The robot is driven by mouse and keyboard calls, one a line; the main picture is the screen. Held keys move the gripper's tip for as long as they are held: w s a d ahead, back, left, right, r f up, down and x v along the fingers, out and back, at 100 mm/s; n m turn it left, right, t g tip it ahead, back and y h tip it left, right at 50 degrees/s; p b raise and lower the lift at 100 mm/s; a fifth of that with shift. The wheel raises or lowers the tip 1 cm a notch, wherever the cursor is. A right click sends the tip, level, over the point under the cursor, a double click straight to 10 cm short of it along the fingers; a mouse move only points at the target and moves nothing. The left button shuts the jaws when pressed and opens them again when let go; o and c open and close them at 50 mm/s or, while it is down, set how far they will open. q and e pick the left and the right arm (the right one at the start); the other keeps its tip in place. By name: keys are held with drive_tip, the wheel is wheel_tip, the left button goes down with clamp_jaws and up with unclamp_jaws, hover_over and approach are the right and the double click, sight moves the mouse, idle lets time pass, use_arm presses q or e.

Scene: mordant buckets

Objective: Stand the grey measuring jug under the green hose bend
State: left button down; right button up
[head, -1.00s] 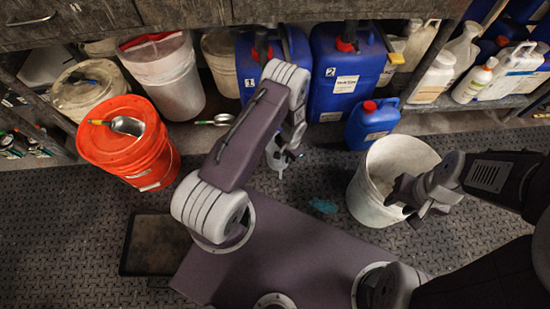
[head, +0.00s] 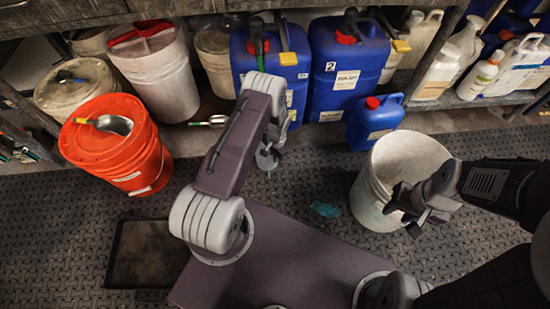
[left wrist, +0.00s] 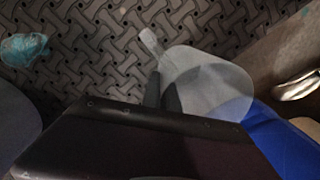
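The grey translucent measuring jug (head: 268,158) shows in part beyond my left forearm in the head view. In the left wrist view the jug (left wrist: 215,85) lies against the two dark fingers of my left gripper (left wrist: 162,88), which are close together at its edge. The gripper appears shut on it; the exact contact is hidden. In the head view my arm covers that gripper. A dark hose, apparently the green hose bend (head: 257,38), rises at the left blue canister (head: 240,65); its outlet is not clear. My right gripper (head: 410,210) appears open and empty, in front of the white bucket.
The white bucket (head: 370,200) stands on the floor at right. A small blue canister (head: 372,128) is behind it. An orange bucket (head: 125,160) with a scoop stands at left. A dark tray (head: 140,255) and teal rag (head: 325,209) lie on the floor. Shelves line the back.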

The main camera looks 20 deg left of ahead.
use_arm(q)
drive_tip(key=shift+f, duration=0.2)
drive_tip(key=c, duration=1.6)
unclamp_jaws()
drive_tip(key=shift+c, duration=0.2)
drive_tip(key=shift+r, duration=0.2)
wheel_tip(320, 180, up, 8)
drive_tip(key=p, duration=0.5)
drive_tip(key=shift+d+f, duration=0.2)
drive_tip(key=shift+d, duration=0.05)
drive_tip(key=shift+s, duration=0.1)
drive_tip(key=shift+s, duration=0.1)
